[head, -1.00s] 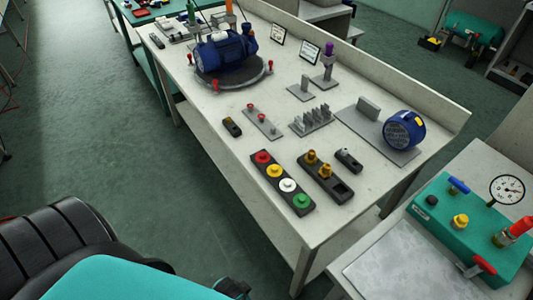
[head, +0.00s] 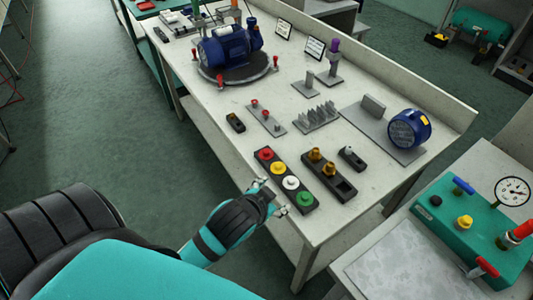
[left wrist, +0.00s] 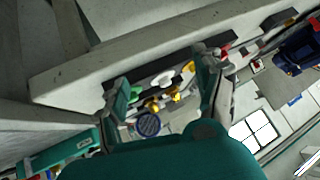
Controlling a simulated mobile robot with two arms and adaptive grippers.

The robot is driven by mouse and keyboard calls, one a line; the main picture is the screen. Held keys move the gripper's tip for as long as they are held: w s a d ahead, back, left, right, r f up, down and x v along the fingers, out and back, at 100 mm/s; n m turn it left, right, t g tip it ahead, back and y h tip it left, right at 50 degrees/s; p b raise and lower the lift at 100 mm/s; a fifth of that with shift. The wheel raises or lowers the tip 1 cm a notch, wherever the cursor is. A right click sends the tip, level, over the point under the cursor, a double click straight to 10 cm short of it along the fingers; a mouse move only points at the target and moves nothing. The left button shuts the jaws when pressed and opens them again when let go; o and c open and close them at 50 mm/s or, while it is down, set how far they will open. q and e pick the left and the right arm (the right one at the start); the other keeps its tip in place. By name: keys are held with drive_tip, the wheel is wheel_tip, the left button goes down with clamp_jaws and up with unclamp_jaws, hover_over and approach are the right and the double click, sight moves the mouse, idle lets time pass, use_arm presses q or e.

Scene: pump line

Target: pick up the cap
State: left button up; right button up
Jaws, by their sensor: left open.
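Red (head: 265,154), yellow (head: 277,169), white (head: 290,183) and green (head: 304,198) caps sit in a row on a dark tray (head: 314,208) near the table's front edge. My left gripper (head: 269,197) is open and empty, just off that edge, beside the white and green caps. In the left wrist view, the green (left wrist: 136,93), white (left wrist: 166,80) and yellow (left wrist: 187,67) caps show between the spread fingers. The red cap (left wrist: 222,52) is partly hidden near one finger. My right gripper is not in view.
A dark holder with two brass fittings (head: 315,154) and a small dark block (head: 351,159) stand behind the tray. A round blue unit (head: 409,128) is at the right. A blue motor (head: 224,46) sits on a round plate. A green gauge box (head: 465,222) stands on the right bench.

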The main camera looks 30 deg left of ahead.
use_arm(q)
drive_tip(key=w+d+r+m+t+h, duration=0.4)
drive_tip(key=w+r, duration=0.3)
drive_tip(key=r, duration=0.4)
drive_tip(key=w+d+r+m+t+h, duration=0.15)
drive_tip(key=w+r+m+t, duration=0.25)
drive_tip(key=w+r+t, duration=0.45)
drive_tip(key=s+d+r+m+g+h, duration=0.2)
drive_tip(key=d+r+m+g+h, duration=0.2)
drive_tip(key=d+m+g+h, duration=0.5)
drive_tip(key=s+d+r+m+g+h, duration=0.2)
drive_tip(key=d+r+m+g+h, duration=0.3)
drive_tip(key=m, duration=0.7)
drive_tip(key=m+g+y, duration=0.5)
drive_tip(key=g+y, duration=0.3)
drive_tip(key=y, duration=1)
hover_over(266, 152)
wheel_tip(266, 152, down, 24)
drive_tip(key=shift+r+p, duration=0.25)
drive_tip(key=shift+p, duration=0.2)
wheel_tip(266, 152, down, 4)
drive_tip(key=shift+f+p, duration=0.25)
drive_tip(key=shift+p, duration=0.45)
drive_tip(key=shift+f, duration=0.65)
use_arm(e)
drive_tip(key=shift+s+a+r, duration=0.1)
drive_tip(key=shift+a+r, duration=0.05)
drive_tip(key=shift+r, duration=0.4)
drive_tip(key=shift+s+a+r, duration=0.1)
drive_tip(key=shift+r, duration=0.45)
